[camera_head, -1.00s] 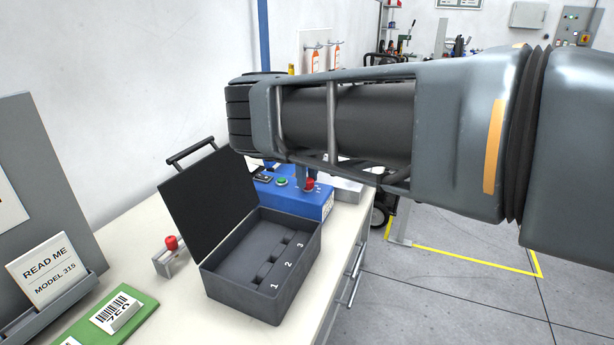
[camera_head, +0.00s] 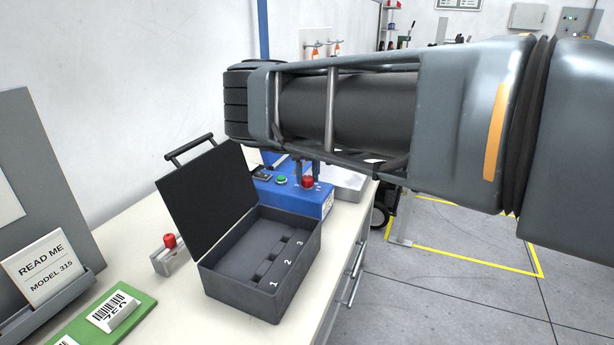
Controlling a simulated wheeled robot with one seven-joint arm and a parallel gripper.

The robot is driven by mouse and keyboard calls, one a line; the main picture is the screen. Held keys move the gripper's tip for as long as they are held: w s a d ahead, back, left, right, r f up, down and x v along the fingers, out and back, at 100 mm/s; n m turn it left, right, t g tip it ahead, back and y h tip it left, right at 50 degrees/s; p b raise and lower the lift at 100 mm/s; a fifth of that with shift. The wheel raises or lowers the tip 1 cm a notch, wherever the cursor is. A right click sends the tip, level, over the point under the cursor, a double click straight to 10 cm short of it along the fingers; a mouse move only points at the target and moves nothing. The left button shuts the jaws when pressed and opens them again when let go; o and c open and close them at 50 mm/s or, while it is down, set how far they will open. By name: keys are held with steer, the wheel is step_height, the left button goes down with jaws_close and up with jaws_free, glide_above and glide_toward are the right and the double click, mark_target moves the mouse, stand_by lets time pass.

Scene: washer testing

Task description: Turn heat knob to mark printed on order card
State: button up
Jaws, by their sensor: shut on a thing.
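A blue machine (camera_head: 322,206) stands on the bench behind the black case, with a green button (camera_head: 281,181) and a red knob (camera_head: 308,182) on top. Small pale marks show beside the red knob. My gripper (camera_head: 307,174) reaches down from under my arm, its two dark fingers at the red knob and shut on it. My arm hides the upper part of the gripper. The knob's pointing direction is too small to read. A white card (camera_head: 48,268) reading "READ ME MODEL 315" stands in a grey holder at left; no heat mark is readable on it.
An open black case (camera_head: 245,284) with slots numbered 1, 2, 3 stands in front of the blue machine. A small red-topped lever block (camera_head: 170,255) and a green board (camera_head: 85,330) with a barcode label lie left. A metal box (camera_head: 350,183) is right of the machine.

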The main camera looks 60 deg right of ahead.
steer(key=m+b, duration=0.1)
steer(key=m, duration=0.3)
steer(key=shift+m, duration=0.3)
steer(key=m+b, duration=0.1)
steer(key=m, duration=0.2)
steer(key=shift+m, duration=0.4)
steer(key=m+b, duration=0.1)
steer(key=m, duration=0.3)
steer(key=m+b, duration=0.1)
steer(key=m, duration=0.3)
steer(key=shift+s, duration=0.1)
steer(key=shift+m, duration=0.4)
steer(key=o, duration=1.1)
steer(key=shift+c, duration=0.2)
steer(key=shift+r, duration=0.15)
